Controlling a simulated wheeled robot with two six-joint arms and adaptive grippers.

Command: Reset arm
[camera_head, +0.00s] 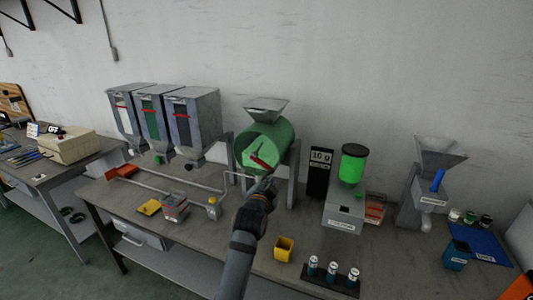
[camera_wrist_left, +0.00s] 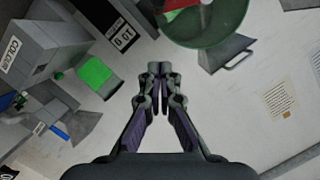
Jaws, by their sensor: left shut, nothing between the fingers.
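My left arm comes up from the bottom of the head view, and its gripper (camera_head: 266,182) is in front of the green drum mixer (camera_head: 280,140). In the left wrist view the gripper (camera_wrist_left: 160,68) has its fingertips together with nothing between them. The green drum (camera_wrist_left: 212,20) shows at the top of that view, apart from the fingertips, with a red part (camera_wrist_left: 178,4) at it. My right gripper does not show in either view.
Three grey hoppers (camera_head: 192,112) stand behind at the left. A dispenser with a green canister (camera_head: 353,163), a yellow cup (camera_head: 284,249), a rack of small bottles (camera_head: 331,279) and a grey funnel machine (camera_head: 438,158) stand to the right. A red tray (camera_head: 122,171) lies at the left of the bench.

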